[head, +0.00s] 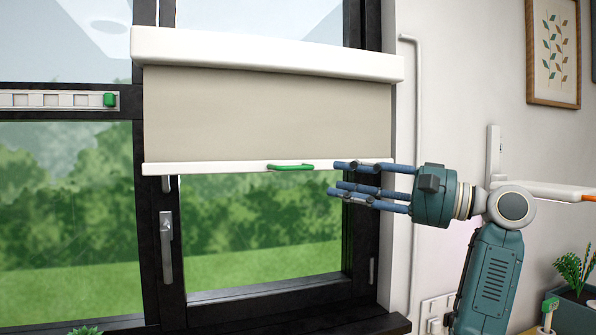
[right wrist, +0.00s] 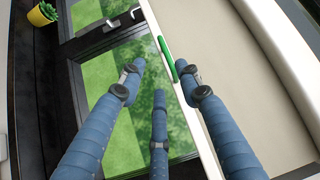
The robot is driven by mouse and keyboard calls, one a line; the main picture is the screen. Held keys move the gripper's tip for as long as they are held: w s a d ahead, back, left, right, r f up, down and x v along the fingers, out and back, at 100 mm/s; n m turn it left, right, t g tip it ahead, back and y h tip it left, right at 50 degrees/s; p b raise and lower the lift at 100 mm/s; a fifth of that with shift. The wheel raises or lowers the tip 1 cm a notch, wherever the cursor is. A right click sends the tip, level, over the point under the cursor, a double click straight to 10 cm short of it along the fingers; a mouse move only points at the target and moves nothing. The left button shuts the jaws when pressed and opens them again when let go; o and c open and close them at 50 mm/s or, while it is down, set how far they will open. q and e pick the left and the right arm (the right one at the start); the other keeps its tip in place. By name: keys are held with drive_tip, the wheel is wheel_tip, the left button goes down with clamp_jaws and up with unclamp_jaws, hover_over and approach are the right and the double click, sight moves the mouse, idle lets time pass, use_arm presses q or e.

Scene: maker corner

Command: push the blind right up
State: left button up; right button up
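The roller blind (head: 265,115) hangs from a white box at the top of the window, its beige fabric partly drawn down. Its white bottom rail (head: 210,167) carries a green handle (head: 290,167). My right gripper (head: 340,180) is to the right of the handle, by the rail's right part, fingers pointing left. It is open and empty. In the right wrist view the handle (right wrist: 166,58) shows beyond the spread fingers (right wrist: 163,82), apart from them. I cannot tell whether a finger touches the rail. My left gripper is not in view.
The dark window frame (head: 150,230) has a handle (head: 167,245) below the blind. A white strip with a green knob (head: 110,100) is at left. A framed picture (head: 553,50) hangs on the right wall. A potted plant (head: 575,290) stands at lower right.

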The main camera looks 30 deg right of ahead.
drive_tip(key=p+x, duration=0.1)
drive_tip(key=x, duration=0.2)
drive_tip(key=p+x, duration=0.1)
drive_tip(key=x, duration=0.3)
drive_tip(key=p+x, duration=0.2)
drive_tip(key=x, duration=0.1)
drive_tip(key=shift+w+a+r, duration=0.2)
drive_tip(key=shift+w+r, duration=0.05)
drive_tip(key=shift+r, duration=0.15)
clamp_jaws()
drive_tip(key=shift+r, duration=0.1)
